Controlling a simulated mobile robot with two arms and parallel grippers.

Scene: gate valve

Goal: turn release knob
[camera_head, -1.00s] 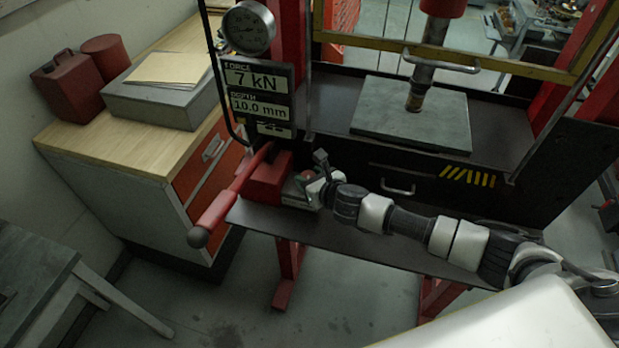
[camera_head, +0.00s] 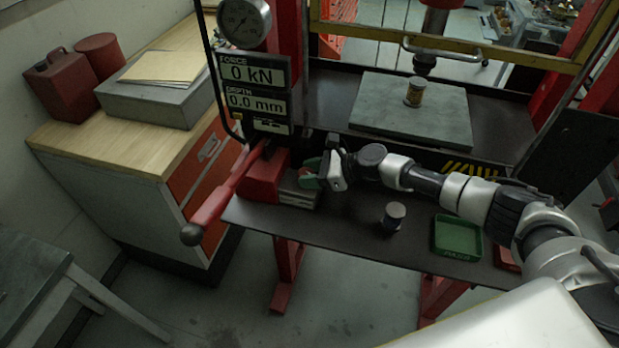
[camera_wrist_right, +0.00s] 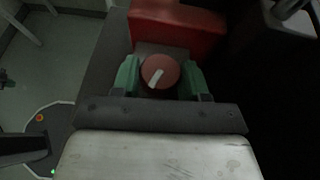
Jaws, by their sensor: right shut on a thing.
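The release knob (camera_wrist_right: 160,73) is a round red knob with a white pointer mark, seen from above in the wrist view. The pointer slants from upper right to lower left. My right gripper (camera_wrist_right: 160,78) has its green fingers on both sides of the knob and is shut on it. In the head view my right gripper (camera_head: 318,172) is at the grey valve block (camera_head: 298,194) beside the red pump body (camera_head: 264,178), and hides most of the knob. The display (camera_head: 254,90) reads 0 kN and 0.0 mm.
A red pump lever (camera_head: 218,200) sticks out toward the front left. A small can (camera_head: 394,216) and a green tray (camera_head: 458,236) stand on the bench below my right arm. Under the press ram (camera_head: 425,64), a small cylinder (camera_head: 414,92) stands on the plate (camera_head: 375,105).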

